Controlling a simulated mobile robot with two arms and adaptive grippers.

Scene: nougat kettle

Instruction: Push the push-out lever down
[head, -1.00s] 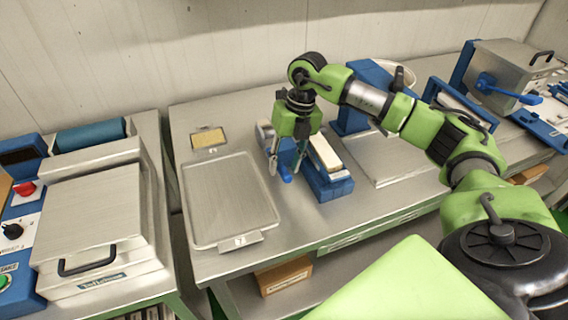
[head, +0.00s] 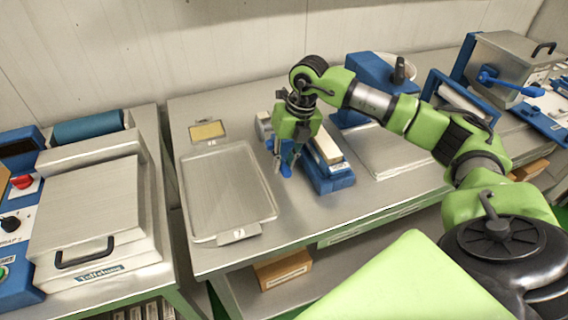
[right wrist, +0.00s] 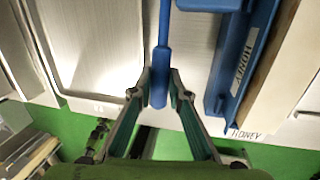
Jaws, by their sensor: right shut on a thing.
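The blue push-out lever (head: 286,170) belongs to the small blue moulding device (head: 339,181) in the middle of the table. In the right wrist view the lever (right wrist: 160,65) runs down from the top, with its thick handle end between my fingers. My right gripper (head: 284,168) points down from above and is shut on the handle; its two fingertips (right wrist: 160,84) lie on either side of it. My left gripper is in neither view.
A flat metal tray (head: 236,236) lies left of the device, with a small yellow-topped plate (head: 207,131) behind it. A machine with a lidded steel box (head: 93,225) stands at the left. Bare tabletop lies in front of the device.

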